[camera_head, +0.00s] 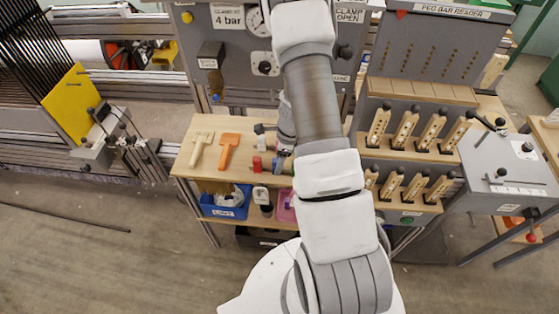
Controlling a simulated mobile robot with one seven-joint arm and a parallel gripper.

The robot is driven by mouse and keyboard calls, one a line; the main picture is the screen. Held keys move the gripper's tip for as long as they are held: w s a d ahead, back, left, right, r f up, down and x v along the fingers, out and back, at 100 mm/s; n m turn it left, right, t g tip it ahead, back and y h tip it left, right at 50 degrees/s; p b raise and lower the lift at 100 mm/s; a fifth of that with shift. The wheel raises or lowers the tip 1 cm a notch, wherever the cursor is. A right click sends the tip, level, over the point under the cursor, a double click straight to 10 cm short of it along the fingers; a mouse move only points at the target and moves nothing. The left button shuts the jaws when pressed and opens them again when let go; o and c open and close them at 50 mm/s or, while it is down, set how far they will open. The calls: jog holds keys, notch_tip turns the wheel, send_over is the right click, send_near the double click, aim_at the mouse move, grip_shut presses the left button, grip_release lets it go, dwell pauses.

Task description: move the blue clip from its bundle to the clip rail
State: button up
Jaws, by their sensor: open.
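My arm rises through the middle of the view and bends down behind itself to the bench (190,155). My gripper (281,152) is low over the bench, mostly hidden by my own arm; its jaws are open, but the fingertips are not clear. Small coloured pieces, including a red one (258,164), lie beside it. A small blue piece (216,97) shows at the lower end of a brown hanging strand (215,82) on the grey panel; I cannot tell whether it is the blue clip. I cannot make out the clip rail, and contact at the gripper is hidden.
A pale wooden tool (202,147) and an orange tool (228,150) lie on the bench's left. A blue bin (226,207) sits below. Wooden peg racks (418,148) stand at right. A yellow plate (72,101) and dark threads are at left.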

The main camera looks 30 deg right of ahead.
notch_tip(320, 180, up, 17)
jog(key=s+d+p, duration=0.1)
jog(key=d+p, duration=0.1)
jog(key=shift+s+d+p, duration=0.25)
jog(key=shift+s+p, duration=0.05)
jog(key=shift+s, duration=0.05)
